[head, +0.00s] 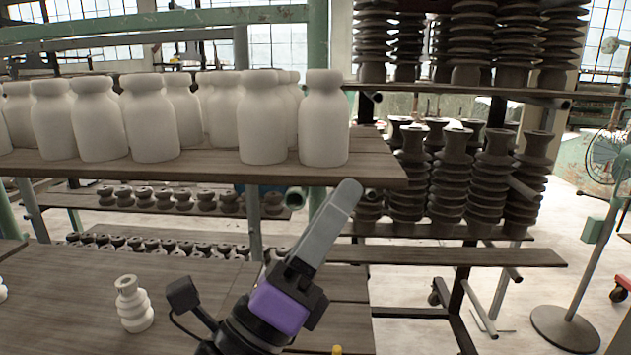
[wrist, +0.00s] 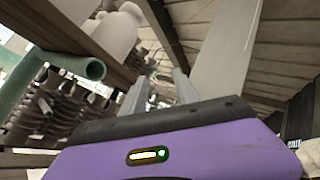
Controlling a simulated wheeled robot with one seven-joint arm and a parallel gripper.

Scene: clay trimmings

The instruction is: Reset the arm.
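My gripper (head: 345,192) is raised over the workbench in the head view, its grey fingers pointing up and to the right. From this side the fingers overlap. In the wrist view my gripper (wrist: 160,85) shows two grey fingers with a gap between them and nothing held. Its purple housing fills the bottom of that view. The fingertips are near the right part of the shelf (head: 385,175) of white bottles in the head view; I cannot tell the exact distance.
A small white ribbed piece (head: 133,305) stands on the wooden bench (head: 60,285) to the left. Several white bottles (head: 324,120) line the shelf above. Dark ribbed insulators (head: 490,175) fill a rack at the right. A fan stand (head: 565,325) is on the floor at the far right.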

